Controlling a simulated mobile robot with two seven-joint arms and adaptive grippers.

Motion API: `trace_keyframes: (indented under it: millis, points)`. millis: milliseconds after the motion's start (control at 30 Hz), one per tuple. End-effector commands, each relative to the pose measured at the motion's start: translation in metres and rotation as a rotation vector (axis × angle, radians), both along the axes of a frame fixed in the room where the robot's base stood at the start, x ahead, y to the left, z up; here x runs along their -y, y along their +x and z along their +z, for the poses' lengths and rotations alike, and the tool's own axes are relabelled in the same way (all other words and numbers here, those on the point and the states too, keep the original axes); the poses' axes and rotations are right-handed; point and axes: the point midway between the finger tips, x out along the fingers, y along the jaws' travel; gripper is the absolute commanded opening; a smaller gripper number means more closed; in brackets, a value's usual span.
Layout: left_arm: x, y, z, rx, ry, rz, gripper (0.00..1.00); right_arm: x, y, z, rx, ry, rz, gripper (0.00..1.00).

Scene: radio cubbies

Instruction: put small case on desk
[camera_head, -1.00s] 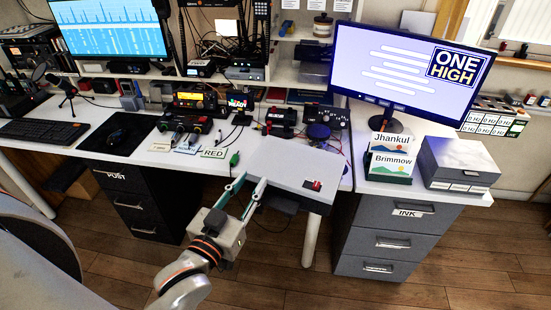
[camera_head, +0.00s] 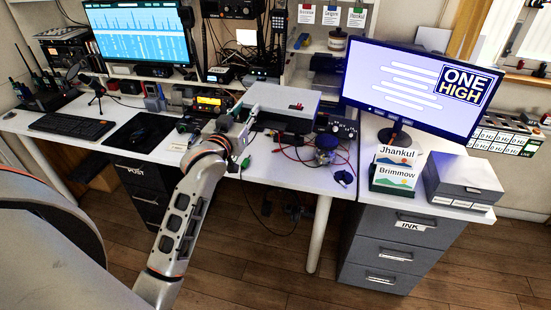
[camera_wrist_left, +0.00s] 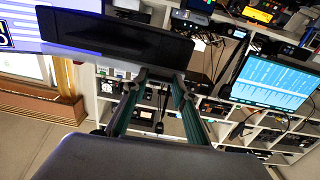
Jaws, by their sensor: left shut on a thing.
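The small case (camera_head: 283,97) is a flat, pale grey box with a darker front side and a small red part near its right front corner. My left gripper (camera_head: 246,119) is shut on its left front edge, in the head view. The case appears held above the back of the white desk (camera_head: 270,169), in front of the shelf. It hides part of the equipment behind it. In the left wrist view, the dark side of the case (camera_wrist_left: 115,38) lies beyond my gripper's fingertips. My right gripper is out of view.
The desk holds a keyboard (camera_head: 72,127), a mouse mat (camera_head: 140,131), radios, cables and a glass jar (camera_head: 326,150). A monitor (camera_head: 415,85) and a grey box (camera_head: 462,180) stand on the right drawer unit. Bare desktop shows near the front middle edge.

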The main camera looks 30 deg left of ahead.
Motion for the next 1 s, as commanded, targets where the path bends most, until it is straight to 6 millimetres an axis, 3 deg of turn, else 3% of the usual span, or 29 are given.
trace_keyframes:
  millis: [33,133,267,800,1000]
  points:
    - [-0.008,0.006,0.011,0.007,0.000,0.009,0.00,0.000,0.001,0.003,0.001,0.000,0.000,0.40]
    - [-0.019,0.012,0.019,0.005,-0.003,0.023,0.00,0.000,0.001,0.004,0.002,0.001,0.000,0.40]
    - [-0.024,0.014,0.011,-0.001,-0.004,0.030,0.00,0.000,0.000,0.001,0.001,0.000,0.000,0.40]
    - [-0.024,0.014,-0.113,-0.003,-0.003,0.030,0.00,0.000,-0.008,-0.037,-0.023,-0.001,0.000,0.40]
    - [-0.024,0.014,-0.134,0.000,-0.002,0.030,0.00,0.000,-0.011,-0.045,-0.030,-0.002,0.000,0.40]
